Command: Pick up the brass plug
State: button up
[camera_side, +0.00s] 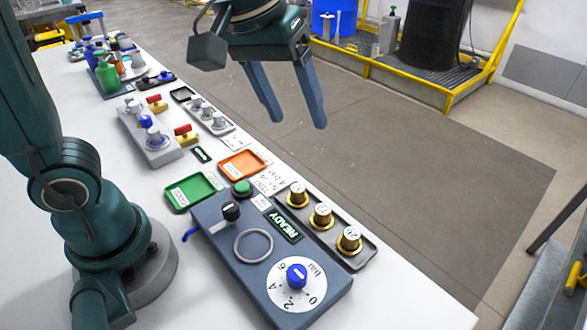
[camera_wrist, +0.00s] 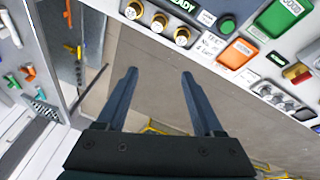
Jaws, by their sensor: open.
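In the side view there is a far plug (camera_side: 298,194), a middle plug (camera_side: 321,215) and a near plug (camera_side: 349,239). In the wrist view the row shows at the top, with plugs at the left (camera_wrist: 133,10), middle (camera_wrist: 158,22) and right (camera_wrist: 182,36). My gripper (camera_side: 296,122) is open and empty, raised beyond the bench's right edge, apart from the plugs. Its fingers (camera_wrist: 159,78) point toward the bench in the wrist view.
A blue-grey panel (camera_side: 215,232) with a ring, a knob, a dial and a READY sign stands beside the tray. Green (camera_side: 193,190) and orange (camera_side: 243,164) trays lie behind it. Valve blocks and bottles stand farther back. Open floor (camera_side: 420,190) lies right of the bench.

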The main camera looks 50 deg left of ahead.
jog(key=w+d+f+g, duration=0.2)
jog(key=w+d+f, duration=0.3)
jog(key=d+f, duration=0.2)
jog(key=m+g, duration=0.1)
jog(key=g, duration=0.1)
send_over(352, 233)
jog(key=shift+y, duration=0.4)
notch_tip(352, 233, down, 7)
jog(key=shift+r, duration=0.1)
jog(key=shift+f, duration=2.3)
grip_shut()
